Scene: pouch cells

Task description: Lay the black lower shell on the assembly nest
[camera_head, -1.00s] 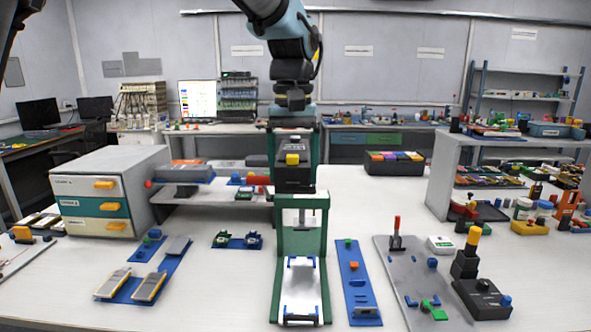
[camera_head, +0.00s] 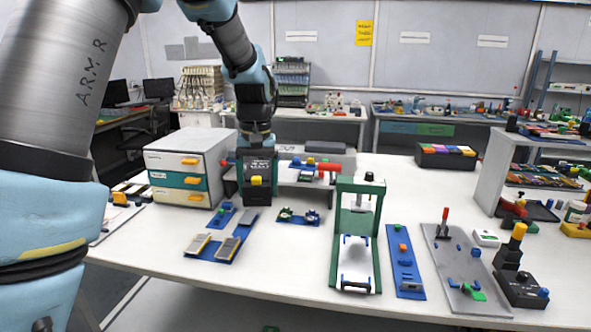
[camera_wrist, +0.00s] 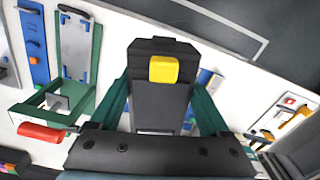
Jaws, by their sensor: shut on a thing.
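My gripper (camera_head: 256,200) has green fingers and is shut on a black shell-like piece (camera_head: 257,191) with a yellow block on it. In the wrist view the piece (camera_wrist: 160,108) sits between the two fingers, apparently above the table; its underside is hidden. It is at the left of the table, beside the drawer cabinet and behind a blue tray. The nest is not labelled: a grey plate (camera_head: 447,265) with a red lever and blue and green blocks lies at right, and a green frame (camera_head: 337,250) with a pale blue-cornered bed (camera_head: 355,268) stands mid-table. I cannot tell which is the nest.
The drawer cabinet (camera_head: 180,178) stands left of my gripper. Blue trays (camera_head: 227,251) with grey-and-yellow flat pieces lie in front. A blue strip (camera_head: 405,262) and a black stand with a yellow top (camera_head: 520,282) are at right. Bare table shows between them.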

